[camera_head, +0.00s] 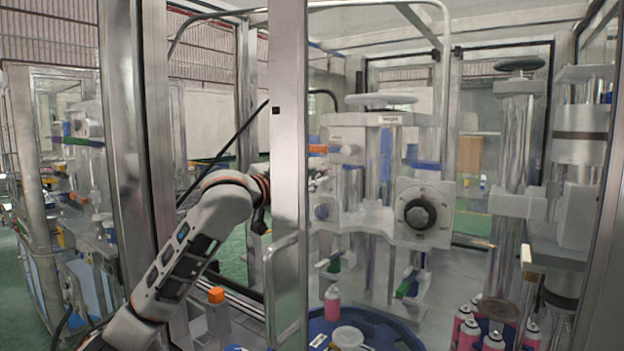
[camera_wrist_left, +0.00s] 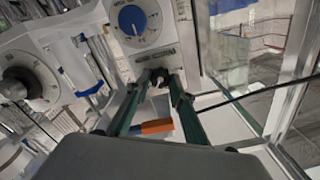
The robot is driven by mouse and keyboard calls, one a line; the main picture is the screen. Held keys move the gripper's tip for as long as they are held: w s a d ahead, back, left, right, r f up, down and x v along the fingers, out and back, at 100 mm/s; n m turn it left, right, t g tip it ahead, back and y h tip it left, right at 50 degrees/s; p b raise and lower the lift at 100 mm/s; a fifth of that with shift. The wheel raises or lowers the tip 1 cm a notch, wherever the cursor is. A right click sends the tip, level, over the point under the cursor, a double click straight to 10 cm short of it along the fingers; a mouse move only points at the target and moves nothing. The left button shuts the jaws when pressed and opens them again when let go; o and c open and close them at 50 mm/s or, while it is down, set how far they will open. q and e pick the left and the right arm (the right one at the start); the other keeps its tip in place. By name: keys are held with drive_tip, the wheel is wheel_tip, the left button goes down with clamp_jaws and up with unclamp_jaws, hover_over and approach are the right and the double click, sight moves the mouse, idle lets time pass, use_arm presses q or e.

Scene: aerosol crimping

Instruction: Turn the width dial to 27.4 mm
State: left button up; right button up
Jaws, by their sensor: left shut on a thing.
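My left gripper (camera_wrist_left: 162,84) shows in the left wrist view, its two green-edged fingers closing on a small dark knob (camera_wrist_left: 159,73) with a pale tip. The knob sits on a light panel, just below a dark printed label too small to read. Above the label is a round blue dial (camera_wrist_left: 132,19) with a white scale, whose reading I cannot make out. In the head view my left arm reaches behind a metal post, which hides the fingers and the knob. My right gripper is in neither view.
A metal door post (camera_head: 289,180) stands in front of the machine. A large black knob (camera_head: 418,214) on a white square plate faces the head camera. A blue rotary table (camera_head: 385,332) and several pink cans (camera_head: 494,341) are low down. An orange-and-blue part (camera_wrist_left: 157,126) lies between my fingers' bases.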

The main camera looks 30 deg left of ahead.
use_arm(q)
drive_tip(key=m, duration=1)
idle(0.3)
drive_tip(key=shift+m, duration=0.3)
drive_tip(key=o, duration=1.1)
drive_tip(key=shift+d, duration=0.1)
